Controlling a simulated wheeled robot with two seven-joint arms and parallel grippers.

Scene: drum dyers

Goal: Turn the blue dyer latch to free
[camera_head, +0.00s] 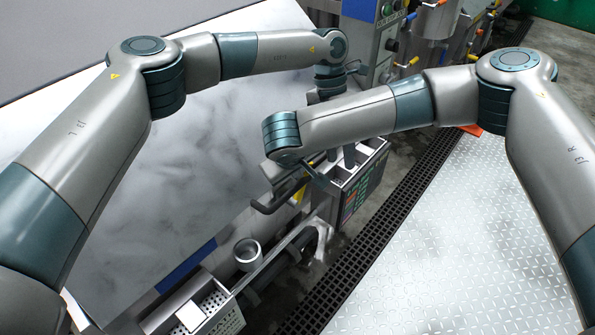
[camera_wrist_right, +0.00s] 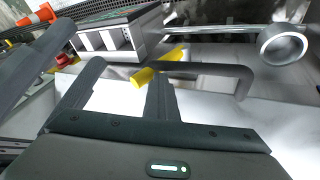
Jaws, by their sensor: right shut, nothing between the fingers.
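The dyer's front (camera_head: 140,190) is a broad pale metal surface with a blue strip (camera_head: 185,265) low on it. A dark grey bent bar (camera_head: 268,206), probably the latch handle, sticks out at its right edge beside a yellow part. In the right wrist view the bar (camera_wrist_right: 225,70) lies just beyond my fingers, with a yellow piece (camera_wrist_right: 160,68) near the fingertips. My right gripper (camera_wrist_right: 130,72) is shut and empty, close to the bar; contact is unclear. It shows partly in the head view (camera_head: 314,172). My left gripper (camera_head: 355,68) is mostly hidden behind my right forearm.
A control box (camera_head: 362,180) with open compartments stands just right of the bar. A metal cup (camera_head: 248,253) and a perforated tray (camera_head: 212,307) are lower down. Pipes and valves (camera_head: 405,62) are at the back.

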